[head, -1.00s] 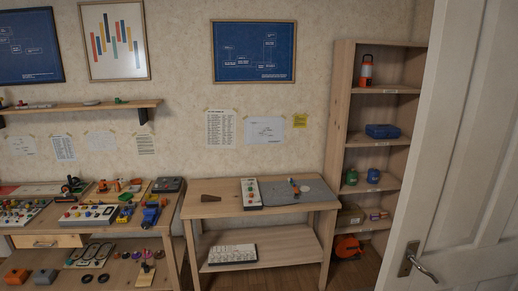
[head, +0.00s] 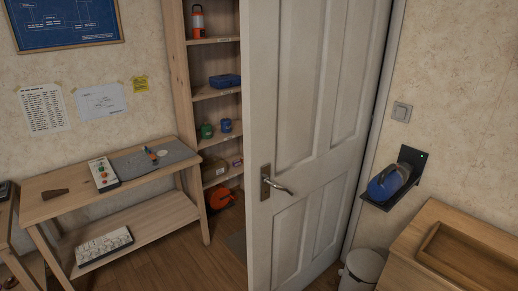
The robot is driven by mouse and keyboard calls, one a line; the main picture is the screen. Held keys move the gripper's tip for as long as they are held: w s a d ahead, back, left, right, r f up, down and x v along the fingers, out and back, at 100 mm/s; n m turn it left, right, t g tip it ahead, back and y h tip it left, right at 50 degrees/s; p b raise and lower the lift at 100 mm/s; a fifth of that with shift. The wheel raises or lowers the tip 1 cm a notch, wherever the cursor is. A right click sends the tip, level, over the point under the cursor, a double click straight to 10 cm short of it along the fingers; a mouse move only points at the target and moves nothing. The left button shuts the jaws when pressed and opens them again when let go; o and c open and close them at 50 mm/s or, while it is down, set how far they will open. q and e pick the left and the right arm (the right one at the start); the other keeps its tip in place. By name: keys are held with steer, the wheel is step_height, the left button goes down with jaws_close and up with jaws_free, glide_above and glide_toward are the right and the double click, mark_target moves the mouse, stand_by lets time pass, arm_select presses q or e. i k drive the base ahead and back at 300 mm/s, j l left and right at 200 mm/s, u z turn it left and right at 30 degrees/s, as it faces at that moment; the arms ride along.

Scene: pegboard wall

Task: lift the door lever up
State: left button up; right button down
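The door lever (head: 279,187) is a metal handle on a plate near the left edge of the white panelled door (head: 293,137). The lever points right and slopes slightly down from its pivot. The door stands partly open in front of the shelf unit. Neither of my grippers shows in the head view, and nothing touches the lever.
A wooden table (head: 65,206) stands left of the door. A tall shelf unit (head: 187,140) is partly behind the door. On the right are a light switch (head: 402,111), a black wall bracket (head: 376,204) holding a blue object, a white bin (head: 361,272) and a wooden cabinet (head: 405,250). Floor shows before the door.

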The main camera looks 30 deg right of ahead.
mark_target(267, 180)
steer(key=z, duration=1.4)
